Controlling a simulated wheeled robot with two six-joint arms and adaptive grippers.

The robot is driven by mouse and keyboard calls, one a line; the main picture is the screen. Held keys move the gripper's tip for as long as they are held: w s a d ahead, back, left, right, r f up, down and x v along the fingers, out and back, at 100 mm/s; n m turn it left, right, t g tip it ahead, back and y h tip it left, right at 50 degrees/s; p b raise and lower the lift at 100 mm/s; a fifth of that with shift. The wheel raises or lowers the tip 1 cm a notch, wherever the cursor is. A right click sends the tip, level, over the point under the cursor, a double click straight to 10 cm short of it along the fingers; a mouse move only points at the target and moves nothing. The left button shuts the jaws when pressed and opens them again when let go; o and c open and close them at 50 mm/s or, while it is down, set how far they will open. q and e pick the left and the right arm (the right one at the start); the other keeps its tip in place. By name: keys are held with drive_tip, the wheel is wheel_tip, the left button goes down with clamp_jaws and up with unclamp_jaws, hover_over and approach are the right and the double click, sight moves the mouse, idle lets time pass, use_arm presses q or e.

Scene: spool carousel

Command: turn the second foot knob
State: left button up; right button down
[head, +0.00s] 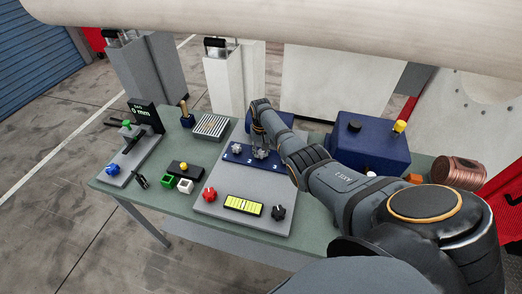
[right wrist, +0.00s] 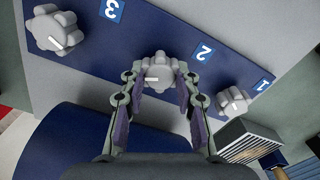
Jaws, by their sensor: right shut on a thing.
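A dark blue strip (right wrist: 190,30) carries grey lobed foot knobs with labels 1, 2 and 3. The second foot knob (right wrist: 157,70) is beside label 2 (right wrist: 203,53) in the right wrist view, with a white mark pointing left. My right gripper (right wrist: 160,84) is shut on it, one finger on each side. The first knob (right wrist: 232,101) and the third knob (right wrist: 54,32) stand clear of the fingers. In the head view my right gripper (head: 261,146) is over the strip (head: 240,158), and my arm hides part of it. My left gripper is not in view.
On the grey panel (head: 222,209) are a red knob (head: 209,194), a black knob (head: 278,212) and a yellow-green display (head: 243,205). A blue box (head: 371,145) and a copper spool (head: 457,172) stand to the right. A gauge reading 0 mm (head: 144,113) is at left.

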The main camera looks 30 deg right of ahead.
drive_tip(key=n, duration=0.5)
drive_tip(key=shift+w+n, duration=0.1)
drive_tip(key=shift+n, duration=0.2)
drive_tip(key=n, duration=1.2)
drive_tip(key=shift+n, duration=0.3)
drive_tip(key=n, duration=0.5)
drive_tip(key=shift+r+n, duration=0.1)
drive_tip(key=shift+n, duration=0.6)
drive_tip(key=c, duration=1)
unclamp_jaws()
